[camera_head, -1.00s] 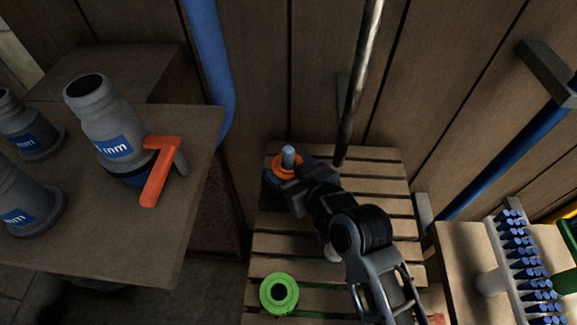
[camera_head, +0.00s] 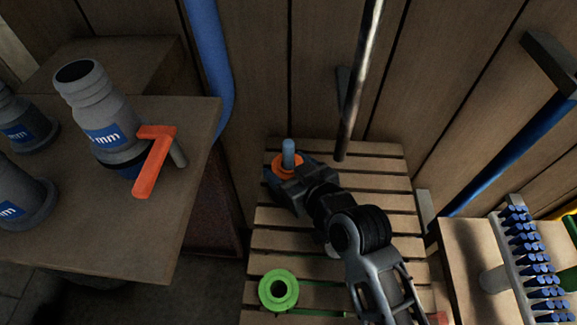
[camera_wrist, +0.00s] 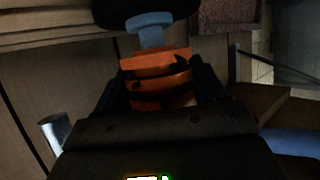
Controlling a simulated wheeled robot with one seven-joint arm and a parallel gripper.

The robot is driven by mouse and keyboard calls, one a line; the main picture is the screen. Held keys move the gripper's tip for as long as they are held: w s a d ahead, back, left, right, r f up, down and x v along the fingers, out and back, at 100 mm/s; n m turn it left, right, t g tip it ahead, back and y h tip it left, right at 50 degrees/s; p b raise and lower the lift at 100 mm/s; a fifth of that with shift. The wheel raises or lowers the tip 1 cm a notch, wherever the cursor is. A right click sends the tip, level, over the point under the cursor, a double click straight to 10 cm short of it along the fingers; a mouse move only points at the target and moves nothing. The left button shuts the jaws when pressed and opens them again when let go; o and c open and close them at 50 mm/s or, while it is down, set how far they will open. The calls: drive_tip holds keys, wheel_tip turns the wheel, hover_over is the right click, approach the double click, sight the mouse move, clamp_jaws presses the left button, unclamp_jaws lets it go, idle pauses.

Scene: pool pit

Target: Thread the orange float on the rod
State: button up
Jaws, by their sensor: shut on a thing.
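The orange float (camera_head: 284,169) is between the fingers of my gripper (camera_head: 286,177), low over the slatted wooden pallet near the back wall. A short blue-grey rod (camera_head: 289,150) sticks up out of the float's middle. In the wrist view the float (camera_wrist: 160,80) fills the space between the dark fingers. There a blue stem (camera_wrist: 152,36) with a wider collar shows beyond the float, against a black round part. The float appears to be around the rod. The fingers hide its sides, and I cannot tell whether it touches anything beneath.
A tall dark metal pole (camera_head: 358,85) is close to the right of my gripper. A green ring (camera_head: 278,290) lies on the pallet (camera_head: 380,150). A blue-bristled brush (camera_head: 525,255) is at the right.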

drive_tip(key=shift+f+b, duration=0.5)
drive_tip(key=shift+f, duration=0.2)
drive_tip(key=o, duration=1.1)
drive_tip(key=shift+d+p+v, duration=0.25)
drive_tip(key=shift+p+v, duration=0.8)
drive_tip(key=shift+v, duration=1.7)
drive_tip(key=shift+p+v, duration=0.7)
drive_tip(key=shift+v, duration=1.9)
drive_tip(key=shift+s+a, duration=0.15)
